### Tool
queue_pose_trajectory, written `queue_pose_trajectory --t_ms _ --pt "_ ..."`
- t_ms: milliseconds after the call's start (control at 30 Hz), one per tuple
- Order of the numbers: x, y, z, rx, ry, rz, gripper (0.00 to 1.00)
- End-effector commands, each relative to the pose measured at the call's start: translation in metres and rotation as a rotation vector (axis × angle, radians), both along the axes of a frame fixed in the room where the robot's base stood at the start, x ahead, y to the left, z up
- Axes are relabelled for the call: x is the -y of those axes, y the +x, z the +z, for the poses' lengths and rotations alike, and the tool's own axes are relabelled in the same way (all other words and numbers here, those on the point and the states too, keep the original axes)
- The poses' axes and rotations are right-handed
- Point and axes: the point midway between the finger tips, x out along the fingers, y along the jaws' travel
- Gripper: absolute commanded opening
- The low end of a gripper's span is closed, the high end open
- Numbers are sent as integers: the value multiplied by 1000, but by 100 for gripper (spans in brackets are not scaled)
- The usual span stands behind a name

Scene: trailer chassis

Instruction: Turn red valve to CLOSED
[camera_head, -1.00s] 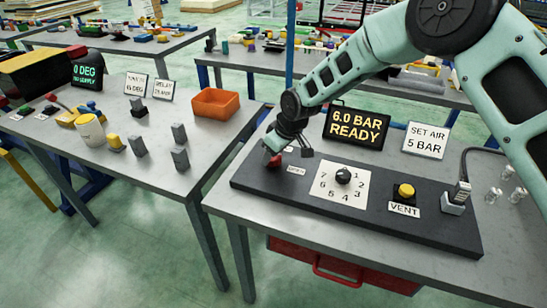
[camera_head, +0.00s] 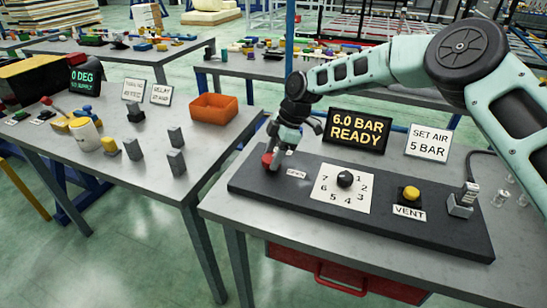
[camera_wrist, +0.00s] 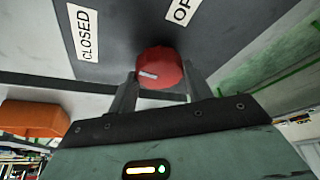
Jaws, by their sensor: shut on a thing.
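The red valve (camera_head: 267,158) is a round knob at the left end of the dark panel. In the wrist view the valve (camera_wrist: 162,66) sits between my two fingers and has a short white mark on its face. The CLOSED label (camera_wrist: 84,32) is up and left of it, and the partly cut-off OPEN label (camera_wrist: 183,8) is above it. I cannot tell which label the mark points to. My gripper (camera_head: 275,157) is shut on the valve; its fingers (camera_wrist: 160,88) show on either side.
The dark panel (camera_head: 250,182) also carries a numbered dial (camera_head: 345,180), a yellow VENT button (camera_head: 410,194) and a grey fitting (camera_head: 462,203). Behind it stand a "6.0 BAR READY" display (camera_head: 357,131) and a "SET AIR 5 BAR" sign (camera_head: 428,142). An orange bin (camera_head: 214,108) is on the left table.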

Motion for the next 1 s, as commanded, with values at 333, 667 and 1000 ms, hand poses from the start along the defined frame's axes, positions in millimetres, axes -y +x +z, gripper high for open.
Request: queue_pose_trajectory --t_ms 333,667,1000 --pt "1 1 -2 -1 -2 156 27" --pt "1 2 -1 0 -3 191 27" --pt "1 1 -1 1 -3 191 69"
